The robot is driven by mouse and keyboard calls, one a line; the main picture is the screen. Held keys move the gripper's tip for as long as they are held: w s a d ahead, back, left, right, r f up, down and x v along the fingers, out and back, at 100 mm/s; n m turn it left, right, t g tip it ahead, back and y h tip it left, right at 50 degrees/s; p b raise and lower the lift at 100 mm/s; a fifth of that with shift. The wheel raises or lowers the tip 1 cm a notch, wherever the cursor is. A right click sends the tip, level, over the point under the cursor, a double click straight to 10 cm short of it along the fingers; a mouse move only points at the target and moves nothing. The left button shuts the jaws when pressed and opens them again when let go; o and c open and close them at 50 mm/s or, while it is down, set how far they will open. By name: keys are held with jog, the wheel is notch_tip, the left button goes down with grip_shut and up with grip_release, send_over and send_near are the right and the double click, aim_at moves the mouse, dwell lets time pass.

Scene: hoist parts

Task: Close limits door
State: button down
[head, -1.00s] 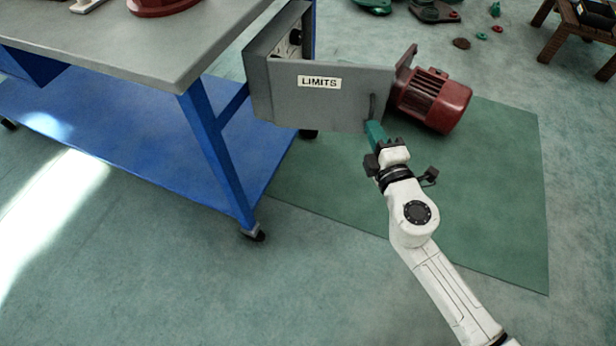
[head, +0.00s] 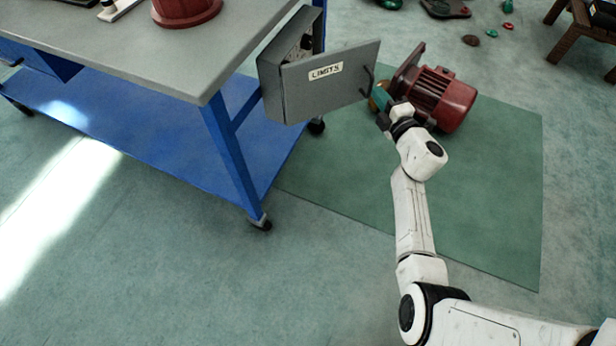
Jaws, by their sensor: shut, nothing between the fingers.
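The grey limits box (head: 272,80) is mounted beside the workbench, with part of its inside showing at the top behind the door. Its grey door (head: 325,88), labelled "LIMITS", stands part-way open, its free edge to the right. A dark handle (head: 367,80) sits near that free edge. My gripper (head: 377,98) is shut and empty, its teal fingers right at the door's free edge beside the handle. Whether the fingers touch the door cannot be told.
A red motor (head: 438,98) lies on the green mat (head: 480,200) just right of my gripper. The blue-legged workbench (head: 150,55) stands at left. A wooden stool (head: 585,30) and small loose parts are at the back right. Floor in front is clear.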

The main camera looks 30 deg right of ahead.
aim_at(364, 72)
jog(key=w, duration=0.2)
jog(key=w+d+n+y+b, duration=0.1)
jog(key=w, duration=0.1)
jog(key=w+y+b, duration=0.1)
jog(key=w, duration=0.1)
jog(key=shift+d+r+n, duration=0.1)
jog(key=shift+d+n, duration=0.2)
jog(key=shift+d, duration=0.1)
jog(key=w+n+y+b, duration=0.1)
jog(key=y+b, duration=0.1)
jog(key=w+n+y+b, duration=0.1)
jog(key=y+b, duration=0.1)
jog(key=w+n+y+b, duration=0.1)
jog(key=w+y+b, duration=0.1)
jog(key=shift+d+f+n, duration=0.2)
jog(key=shift+f+n, duration=0.05)
jog(key=shift+n, duration=0.15)
jog(key=w+n+g+y+b, duration=0.1)
jog(key=w+y+b, duration=0.1)
jog(key=w+b, duration=0.5)
jog(key=shift+w+a+r+n+g+y+b, duration=0.3)
jog(key=shift+a+r+b, duration=0.1)
jog(key=shift+b, duration=1.5)
jog(key=shift+a, duration=0.1)
